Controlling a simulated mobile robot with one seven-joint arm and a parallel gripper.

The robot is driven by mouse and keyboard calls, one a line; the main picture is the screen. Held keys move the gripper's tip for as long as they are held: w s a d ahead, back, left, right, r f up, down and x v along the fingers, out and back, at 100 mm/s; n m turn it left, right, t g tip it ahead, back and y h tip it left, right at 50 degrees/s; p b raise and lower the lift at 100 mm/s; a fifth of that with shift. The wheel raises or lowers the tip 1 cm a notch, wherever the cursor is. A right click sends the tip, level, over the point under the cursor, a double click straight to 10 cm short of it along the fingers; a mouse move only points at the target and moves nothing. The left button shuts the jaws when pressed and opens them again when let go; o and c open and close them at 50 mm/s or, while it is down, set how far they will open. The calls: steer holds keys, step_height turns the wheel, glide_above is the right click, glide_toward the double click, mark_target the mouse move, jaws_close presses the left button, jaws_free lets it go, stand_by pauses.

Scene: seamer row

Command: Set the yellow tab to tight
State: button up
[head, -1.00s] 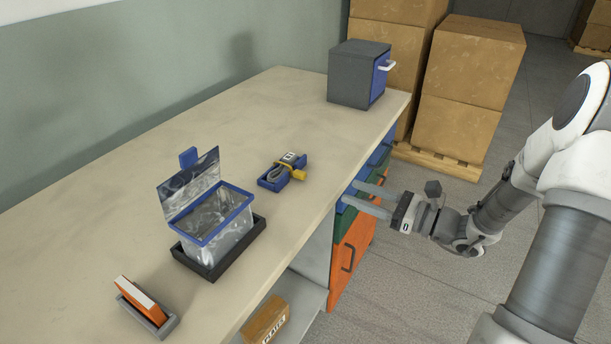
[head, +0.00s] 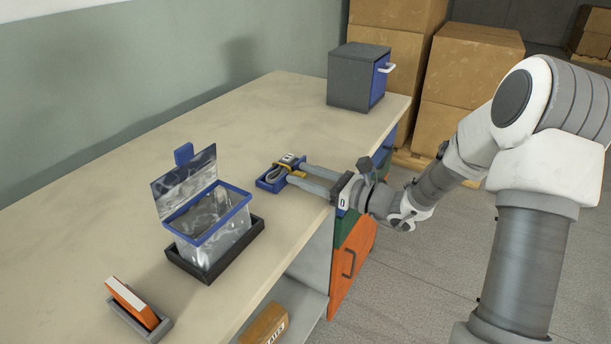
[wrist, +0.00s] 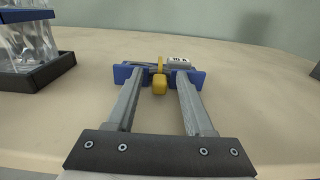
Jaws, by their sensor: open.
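The yellow tab (wrist: 160,84) sits at the middle of a small blue holder (wrist: 196,77) on the bench, in the wrist view. A grey piece with a white label (wrist: 179,60) lies in the holder behind it. My gripper (wrist: 158,82) is open, its two fingers reaching to either side of the yellow tab with gaps visible on both sides. In the head view my gripper (head: 295,174) comes in from the right at the holder (head: 268,184). There the fingers partly hide the tab. I cannot read the tab's setting.
A clear bag-like container with a blue rim (head: 236,192) stands in a black tray (head: 259,231) to the left. An orange item (head: 131,299) is in a grey stand at the front. A grey-blue box (head: 352,82) stands at the far end. Bench space behind the holder is clear.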

jaws_close()
stand_by(1.3)
